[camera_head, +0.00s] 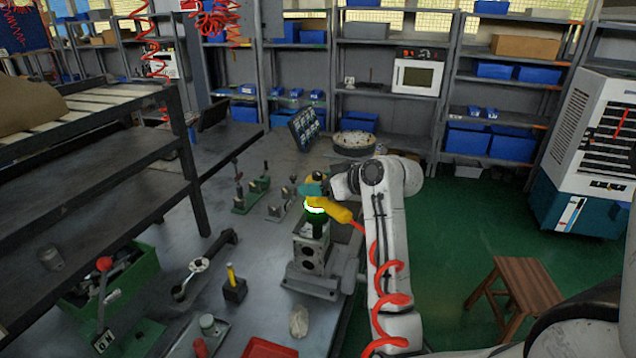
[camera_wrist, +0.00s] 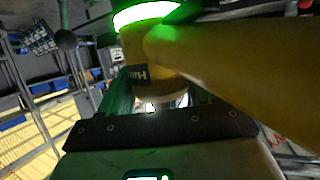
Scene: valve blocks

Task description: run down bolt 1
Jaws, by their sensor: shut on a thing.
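My gripper (camera_head: 318,189) is shut on a yellow power driver (camera_head: 338,211) with a glowing green ring. In the wrist view the driver (camera_wrist: 215,55) fills the upper right, with its body between my fingers (camera_wrist: 150,98). The driver is over a grey metal valve block (camera_head: 311,256) with round holes in its front face, clamped in a fixture (camera_head: 312,284) on the bench. A dark part lit green lies between the ring and the block's top. Bolt 1 and the driver's tip are hidden, so I cannot tell whether they touch.
On the grey bench (camera_head: 262,300) stand a black block with a yellow-handled piece (camera_head: 233,284), a wrench (camera_head: 194,273), a red tray (camera_head: 268,348) and small fixtures (camera_head: 252,190). A red coiled hose (camera_head: 388,285) hangs along my arm. A wooden stool (camera_head: 517,287) stands on the right.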

